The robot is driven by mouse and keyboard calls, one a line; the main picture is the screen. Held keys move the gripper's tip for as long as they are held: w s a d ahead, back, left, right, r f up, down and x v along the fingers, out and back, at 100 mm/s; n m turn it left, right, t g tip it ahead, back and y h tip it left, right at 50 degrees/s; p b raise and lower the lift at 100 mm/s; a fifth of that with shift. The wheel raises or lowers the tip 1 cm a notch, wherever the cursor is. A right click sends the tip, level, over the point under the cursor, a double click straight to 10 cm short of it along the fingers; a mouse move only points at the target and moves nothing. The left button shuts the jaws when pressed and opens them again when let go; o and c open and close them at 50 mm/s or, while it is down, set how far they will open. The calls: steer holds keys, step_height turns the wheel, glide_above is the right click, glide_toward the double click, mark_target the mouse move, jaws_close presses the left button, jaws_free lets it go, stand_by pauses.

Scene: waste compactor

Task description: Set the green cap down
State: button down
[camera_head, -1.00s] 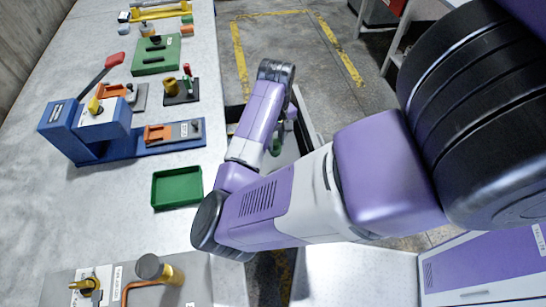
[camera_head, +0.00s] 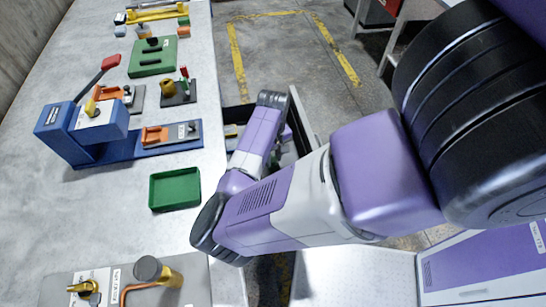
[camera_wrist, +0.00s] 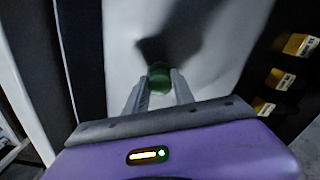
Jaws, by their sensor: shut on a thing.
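The green cap (camera_wrist: 159,78) shows in the wrist view as a dark green round piece between the two fingertips. My gripper (camera_wrist: 158,88) is shut on it, with one grey finger on each side. A pale flat surface with a dark shadow on it lies beyond the cap; I cannot tell whether the cap touches it. In the head view my arm hides the gripper and the cap, above or in an open drawer-like space beside the bench.
A green tray (camera_head: 175,189) stands near the bench's right edge. A blue press-like fixture (camera_head: 85,135) and a green block (camera_head: 153,57) stand farther back. A brass valve fitting (camera_head: 158,270) is at the front. Yellow labelled pieces (camera_wrist: 299,45) line the right of the wrist view.

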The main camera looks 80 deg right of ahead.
steer(key=shift+f, duration=0.1)
steer(key=c, duration=1.1)
jaws_free()
steer(key=shift+o, duration=0.2)
